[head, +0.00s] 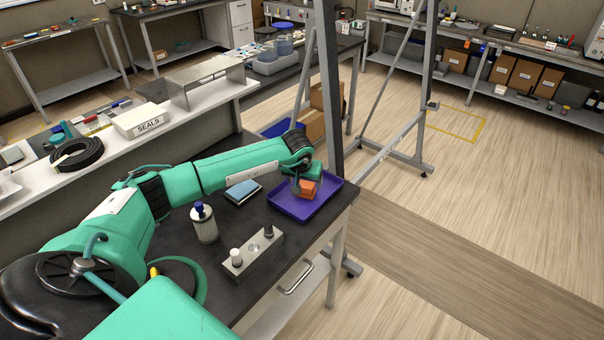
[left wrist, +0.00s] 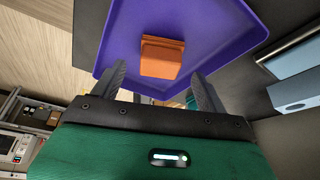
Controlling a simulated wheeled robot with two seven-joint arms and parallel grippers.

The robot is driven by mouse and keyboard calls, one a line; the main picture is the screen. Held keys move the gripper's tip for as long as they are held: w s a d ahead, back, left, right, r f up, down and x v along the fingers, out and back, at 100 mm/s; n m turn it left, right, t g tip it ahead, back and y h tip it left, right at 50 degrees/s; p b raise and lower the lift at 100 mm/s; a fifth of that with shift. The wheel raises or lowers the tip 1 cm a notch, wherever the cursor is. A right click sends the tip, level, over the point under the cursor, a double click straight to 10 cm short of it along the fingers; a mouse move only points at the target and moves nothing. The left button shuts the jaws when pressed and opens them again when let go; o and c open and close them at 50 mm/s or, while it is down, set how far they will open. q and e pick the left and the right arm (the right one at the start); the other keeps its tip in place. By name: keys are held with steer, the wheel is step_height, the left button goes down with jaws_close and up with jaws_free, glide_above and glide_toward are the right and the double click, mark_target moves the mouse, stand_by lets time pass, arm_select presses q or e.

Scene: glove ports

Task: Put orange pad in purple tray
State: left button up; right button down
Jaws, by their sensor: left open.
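The orange pad (head: 306,190) shows over the purple tray (head: 322,203) at the right end of the dark bench in the head view. In the left wrist view the orange pad (left wrist: 162,56) appears inside the purple tray (left wrist: 222,40), clear of its rim. My left gripper (head: 303,183) is above the tray, close to the pad. In the left wrist view its open fingers (left wrist: 160,80) stand apart, with the pad between and just beyond the tips. The head view partly hides the fingers. My right gripper is not in view.
A blue pad (head: 243,191), a jar with a blue top (head: 204,224) and a metal block with sockets (head: 253,252) stand on the bench near the tray. A grey upright post (head: 328,90) rises just behind the tray. Open floor lies to the right.

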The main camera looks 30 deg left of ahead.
arm_select(q)
steer(key=b+v, duration=0.2)
steer(key=v, duration=0.6)
steer(key=shift+f, duration=0.15)
